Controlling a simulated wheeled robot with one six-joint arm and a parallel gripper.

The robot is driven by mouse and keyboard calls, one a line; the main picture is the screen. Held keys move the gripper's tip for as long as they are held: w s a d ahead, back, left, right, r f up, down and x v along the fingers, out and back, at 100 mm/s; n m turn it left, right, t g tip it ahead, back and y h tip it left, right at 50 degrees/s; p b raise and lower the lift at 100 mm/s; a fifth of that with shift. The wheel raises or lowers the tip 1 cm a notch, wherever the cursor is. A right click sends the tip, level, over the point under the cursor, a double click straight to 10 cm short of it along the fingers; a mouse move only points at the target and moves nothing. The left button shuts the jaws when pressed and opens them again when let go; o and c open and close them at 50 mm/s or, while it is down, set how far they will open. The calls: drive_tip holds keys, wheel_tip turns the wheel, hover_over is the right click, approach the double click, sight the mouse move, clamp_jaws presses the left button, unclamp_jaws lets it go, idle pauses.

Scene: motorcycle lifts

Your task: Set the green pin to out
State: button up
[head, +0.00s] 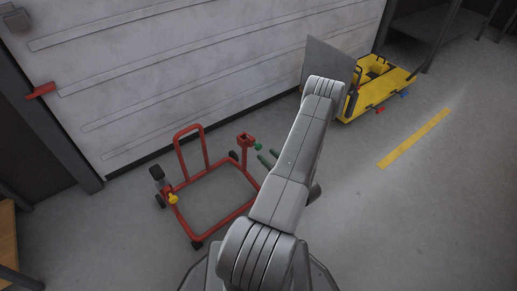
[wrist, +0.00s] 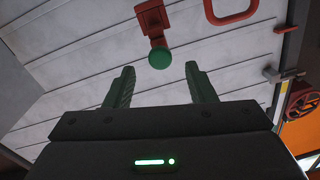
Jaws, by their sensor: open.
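The green pin (head: 258,147) is a small round green knob on a red upright bracket (head: 245,139) at the right side of a red wheeled frame. In the wrist view the green pin (wrist: 159,58) shows its round face, with the red bracket (wrist: 153,20) behind and above it. My gripper (head: 268,158) is open and empty, its two green fingers just right of the pin in the head view. In the wrist view my gripper (wrist: 155,72) has its fingertips apart on either side of the pin's line, and the pin appears just beyond them, not clasped.
The red frame (head: 225,220) stands on grey floor and has a yellow knob (head: 173,199) at its left. A yellow lift (head: 375,92) with a grey plate (head: 325,64) stands at the back right. A pale wall (head: 150,70) is behind. Floor at the right is clear.

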sight(260, 148)
drive_tip(key=b+x, duration=0.1)
drive_tip(key=x, duration=0.5)
drive_tip(key=shift+w+a, duration=0.15)
drive_tip(key=shift+w, duration=0.05)
